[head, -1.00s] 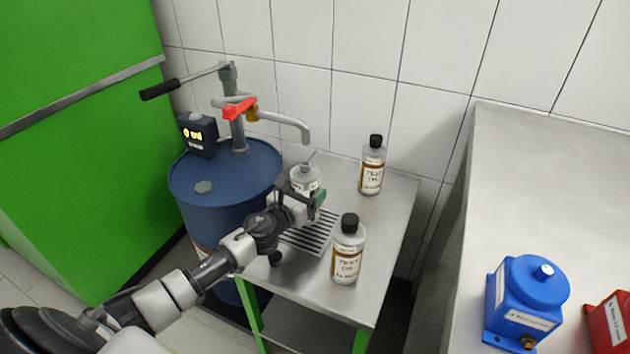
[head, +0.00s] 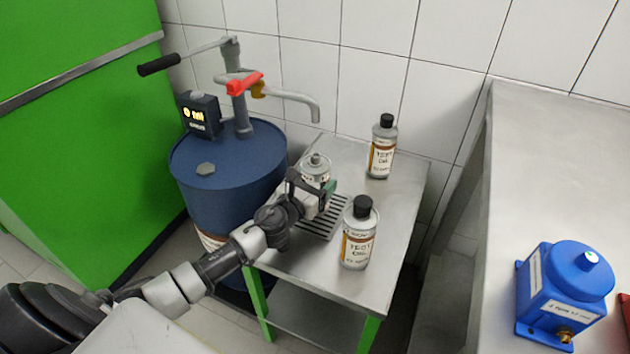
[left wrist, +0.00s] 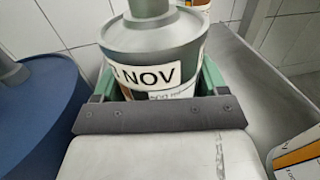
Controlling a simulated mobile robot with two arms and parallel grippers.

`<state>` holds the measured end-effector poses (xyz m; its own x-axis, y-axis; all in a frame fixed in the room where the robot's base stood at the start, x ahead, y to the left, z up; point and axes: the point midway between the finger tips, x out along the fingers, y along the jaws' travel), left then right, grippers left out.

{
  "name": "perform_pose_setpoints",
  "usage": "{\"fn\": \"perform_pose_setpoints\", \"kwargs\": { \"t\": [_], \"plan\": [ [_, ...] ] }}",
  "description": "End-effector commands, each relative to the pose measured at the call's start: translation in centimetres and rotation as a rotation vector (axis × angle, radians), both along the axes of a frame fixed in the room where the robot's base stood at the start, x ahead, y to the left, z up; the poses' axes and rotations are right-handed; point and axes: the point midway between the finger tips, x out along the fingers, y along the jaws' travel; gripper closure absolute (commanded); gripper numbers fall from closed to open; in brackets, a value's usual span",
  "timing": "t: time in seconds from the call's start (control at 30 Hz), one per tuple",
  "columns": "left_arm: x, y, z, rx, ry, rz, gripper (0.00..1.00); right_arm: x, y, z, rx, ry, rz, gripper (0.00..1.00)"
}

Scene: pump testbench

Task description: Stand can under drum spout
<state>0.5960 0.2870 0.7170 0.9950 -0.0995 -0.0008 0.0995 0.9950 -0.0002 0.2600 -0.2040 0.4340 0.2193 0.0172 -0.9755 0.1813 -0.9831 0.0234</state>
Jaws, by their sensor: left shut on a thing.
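The can (head: 316,170) is a small grey and white metal can with a narrow top, upright over the side table near the grate (head: 322,217). My left gripper (head: 318,190) is shut on it. The left wrist view shows the can (left wrist: 155,50) close up, its label reading "NOV", between green fingers. The curved drum spout (head: 314,108) ends above the can in the head picture; I cannot tell whether they line up in depth. The can's base is hidden by the gripper. My right gripper is not in view.
The blue drum (head: 225,170) stands left of the metal side table (head: 400,215). A front test oil bottle (head: 358,240) stands close right of the gripper, a rear bottle (head: 382,150) farther back. A bench with a blue pump (head: 565,285) is at right.

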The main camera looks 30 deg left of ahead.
Motion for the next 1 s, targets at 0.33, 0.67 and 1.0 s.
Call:
{"fn": "perform_pose_setpoints", "kwargs": {
  "t": [0.33, 0.67, 1.0],
  "plan": [
    [0.0, 0.0, -0.1, 0.0, 0.0, 0.0, 0.02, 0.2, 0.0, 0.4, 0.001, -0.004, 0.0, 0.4],
    [0.0, 0.0, 0.0, 0.0, 0.0, 0.0, 0.01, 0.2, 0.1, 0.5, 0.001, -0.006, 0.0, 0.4],
    [-5.8, 0.6, -0.2, 0.001, 0.004, -0.001, 0.01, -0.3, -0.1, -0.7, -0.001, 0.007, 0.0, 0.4]
  ]
}}
